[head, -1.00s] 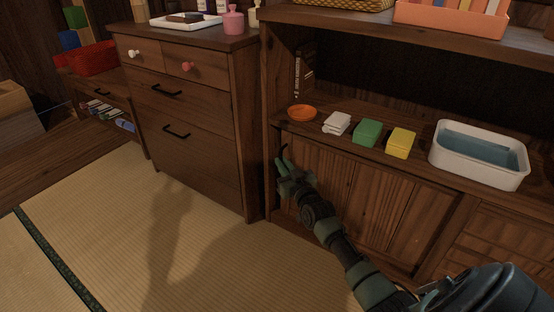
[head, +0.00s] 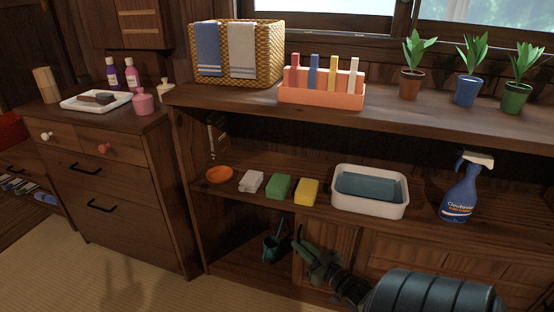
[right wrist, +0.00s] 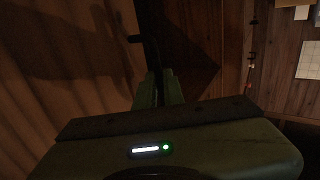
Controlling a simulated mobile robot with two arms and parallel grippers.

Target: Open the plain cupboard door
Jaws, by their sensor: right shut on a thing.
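The plain cupboard door (head: 335,240) has vertical planks and stands partly open at the lower shelf unit. Its left edge is away from the cupboard's left side, leaving a dark gap. A teal watering can (head: 271,247) shows inside that gap. My right gripper (head: 301,246) is shut on the door's dark handle (head: 298,231) at the door's left edge, mostly hidden by the fingers. In the right wrist view, the green fingers (right wrist: 158,88) close around a dark bar (right wrist: 149,40) beside a planked wooden surface. My left gripper is not in view.
A slatted panel (head: 440,258) is right of the plain door. The shelf above holds an orange bowl (head: 219,174), a white tub (head: 370,205) and a spray bottle (head: 462,190). A drawer chest (head: 120,180) stands left; tatami floor (head: 50,265) is clear in front.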

